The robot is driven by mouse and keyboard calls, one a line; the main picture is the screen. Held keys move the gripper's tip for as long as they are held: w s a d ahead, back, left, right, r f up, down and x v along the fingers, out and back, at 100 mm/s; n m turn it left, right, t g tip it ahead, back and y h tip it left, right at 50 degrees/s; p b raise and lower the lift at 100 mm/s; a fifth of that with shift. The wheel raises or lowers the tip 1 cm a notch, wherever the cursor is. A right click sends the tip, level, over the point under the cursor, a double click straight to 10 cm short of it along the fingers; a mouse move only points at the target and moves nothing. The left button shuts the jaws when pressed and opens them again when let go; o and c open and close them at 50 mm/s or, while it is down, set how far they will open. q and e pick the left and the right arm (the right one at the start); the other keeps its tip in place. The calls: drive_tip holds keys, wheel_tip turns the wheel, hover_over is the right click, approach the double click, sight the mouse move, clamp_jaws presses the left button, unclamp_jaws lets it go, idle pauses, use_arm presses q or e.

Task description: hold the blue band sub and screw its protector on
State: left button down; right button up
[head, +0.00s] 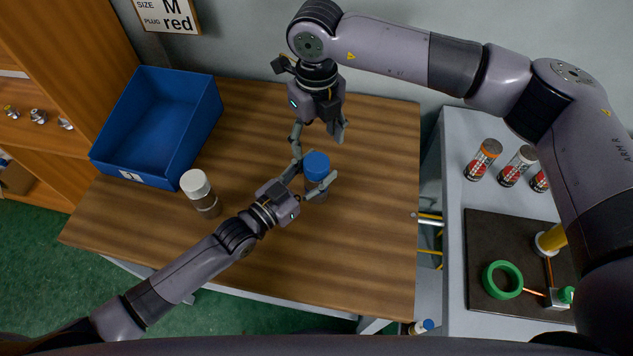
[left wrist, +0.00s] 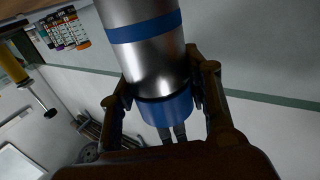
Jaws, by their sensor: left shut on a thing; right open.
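The blue band sub (left wrist: 158,62) is a silver cylinder with a blue band, seen close up in the left wrist view. A blue protector (head: 316,163) sits at its upper end in the head view; the same blue piece (left wrist: 165,108) adjoins the silver body in the left wrist view. I cannot tell how far it is screwed on. My left gripper (head: 315,175) is shut on the sub, one finger on each side, and partly hides it. My right gripper (head: 319,138) is open, just above and behind the blue protector, pointing down.
A white-capped cylinder (head: 201,195) stands left on the wooden table (head: 365,235). A blue bin (head: 203,118) is at the back left. The right bench (head: 452,180) holds several capped tubes, a dark mat (head: 490,228) and a green ring (head: 490,283). The table's front right is clear.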

drive_tip(key=shift+c, duration=1)
drive_tip(key=n, duration=1.2)
drive_tip(key=shift+n, duration=0.4)
drive_tip(key=n, duration=1.4)
drive_tip(key=shift+n, duration=0.4)
drive_tip(key=n, duration=0.8)
